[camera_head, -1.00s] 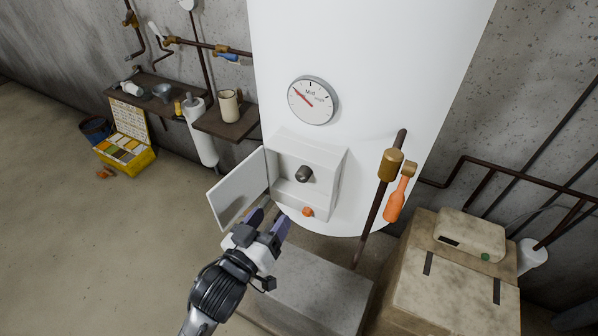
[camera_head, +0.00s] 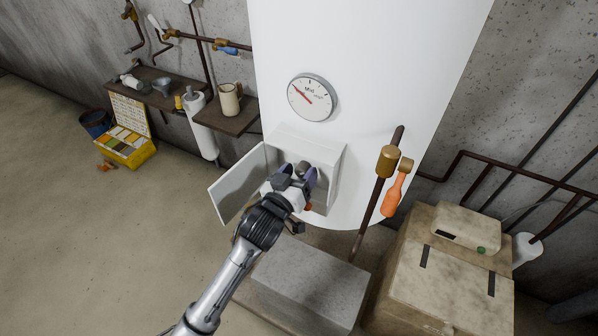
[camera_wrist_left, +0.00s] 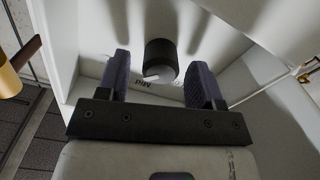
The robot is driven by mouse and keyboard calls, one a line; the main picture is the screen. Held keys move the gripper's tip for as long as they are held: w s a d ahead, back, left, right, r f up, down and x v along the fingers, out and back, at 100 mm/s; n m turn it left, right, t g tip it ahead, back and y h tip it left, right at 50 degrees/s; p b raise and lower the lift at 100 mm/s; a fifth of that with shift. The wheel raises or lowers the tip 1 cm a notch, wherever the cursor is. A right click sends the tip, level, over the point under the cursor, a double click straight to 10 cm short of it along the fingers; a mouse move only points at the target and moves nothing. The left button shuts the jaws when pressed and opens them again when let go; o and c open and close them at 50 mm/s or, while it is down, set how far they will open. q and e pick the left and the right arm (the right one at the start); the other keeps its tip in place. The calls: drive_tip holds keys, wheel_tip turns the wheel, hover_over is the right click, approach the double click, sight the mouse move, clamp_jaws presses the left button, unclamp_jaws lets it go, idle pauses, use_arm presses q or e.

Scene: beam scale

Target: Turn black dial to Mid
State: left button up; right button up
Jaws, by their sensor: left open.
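The black dial (camera_wrist_left: 161,60) sits on the back wall of an open white box on the tank. In the left wrist view it lies between the two open fingers of my left gripper (camera_wrist_left: 158,85), with a gap on both sides. The orange knob (camera_head: 308,206) is partly hidden below the gripper. My right gripper is not in view.
The box's door (camera_head: 238,184) hangs open to the left of my arm. A round gauge (camera_head: 311,97) is above on the white tank (camera_head: 370,60). A pipe with an orange-handled valve (camera_head: 396,194) stands at right. A grey block (camera_head: 305,285) lies below.

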use_arm(q)
drive_tip(key=shift+w, duration=0.1)
drive_tip(key=c, duration=0.9)
drive_tip(key=shift+r+m+p, duration=0.15)
drive_tip(key=shift+m+p, duration=0.35)
drive_tip(key=shift+m, duration=0.2)
drive_tip(key=shift+d+m+p, duration=0.1)
drive_tip(key=shift+m+p, duration=0.55)
drive_tip(key=shift+m, duration=0.55)
drive_tip(key=m+p, duration=0.1)
drive_tip(key=m, duration=0.3)
drive_tip(key=shift+m+p, duration=0.4)
